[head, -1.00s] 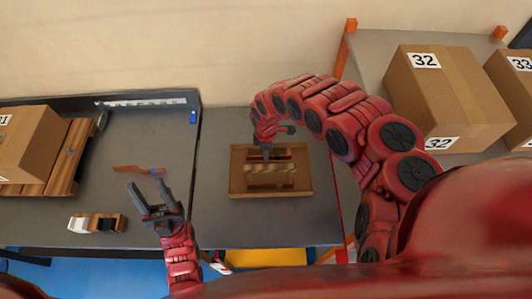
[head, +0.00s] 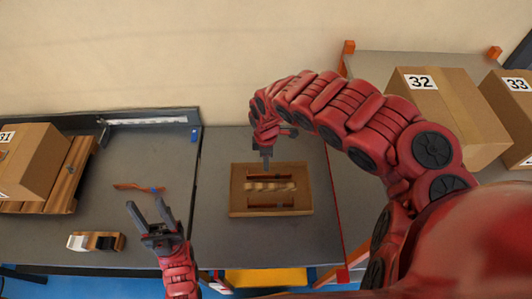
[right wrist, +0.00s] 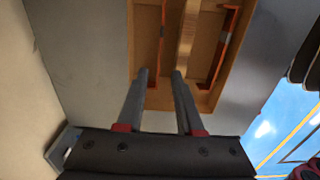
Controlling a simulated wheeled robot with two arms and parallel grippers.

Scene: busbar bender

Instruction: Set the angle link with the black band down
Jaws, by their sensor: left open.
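A shallow brown tray (head: 235,200) on the middle table holds two thin copper-coloured angle links, one on each side of a ridged wooden divider (head: 270,186). In the right wrist view, the link on the left (right wrist: 161,50) carries a dark band. My left gripper (head: 150,212) is open and empty over the front of the left table.
Boxes stand at far left (head: 35,160) and right (head: 450,110). Table beside the tray is clear.

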